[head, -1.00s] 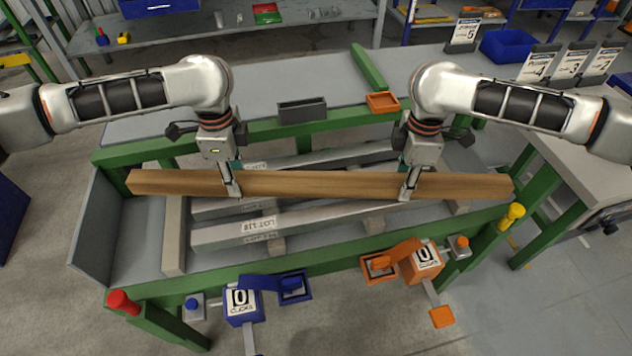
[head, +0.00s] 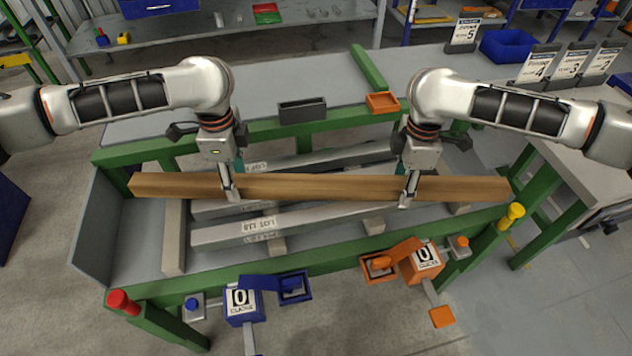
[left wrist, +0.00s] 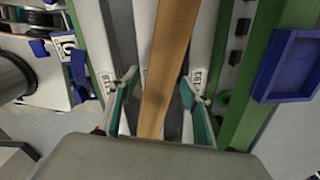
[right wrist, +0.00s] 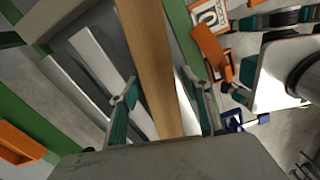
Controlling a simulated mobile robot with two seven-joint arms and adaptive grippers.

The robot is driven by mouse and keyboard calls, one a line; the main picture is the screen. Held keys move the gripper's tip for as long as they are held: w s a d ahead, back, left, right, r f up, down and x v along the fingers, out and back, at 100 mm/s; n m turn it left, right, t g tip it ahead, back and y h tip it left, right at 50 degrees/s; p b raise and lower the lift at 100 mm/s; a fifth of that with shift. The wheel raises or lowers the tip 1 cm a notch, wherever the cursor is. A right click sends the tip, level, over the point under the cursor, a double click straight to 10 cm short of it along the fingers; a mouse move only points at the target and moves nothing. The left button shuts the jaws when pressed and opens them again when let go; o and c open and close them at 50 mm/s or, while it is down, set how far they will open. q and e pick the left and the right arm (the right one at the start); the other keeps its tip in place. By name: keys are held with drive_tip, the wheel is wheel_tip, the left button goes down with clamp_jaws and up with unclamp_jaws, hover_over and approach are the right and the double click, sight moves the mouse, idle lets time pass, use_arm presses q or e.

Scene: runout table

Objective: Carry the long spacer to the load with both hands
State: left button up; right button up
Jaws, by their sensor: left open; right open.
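The grey bars (head: 225,231) carry a LOT 118 label and lie below the beam on short crosspieces.
The green table frame (head: 330,257) surrounds the bars. Blue (head: 243,305) and orange (head: 421,260) boxes marked 0 stand at its front. Red (head: 123,302) and yellow (head: 515,212) posts mark the front corners. A dark tray (head: 302,111) and orange tray (head: 382,103) sit behind.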

drive_tip(key=shift+r, duration=0.55)
use_arm(q)
wheel_tip(320, 180, up, 11)
use_arm(e)
wheel_tip(320, 180, up, 11)
use_arm(q)
drive_tip(key=shift+r, duration=0.1)
idle(0.5)
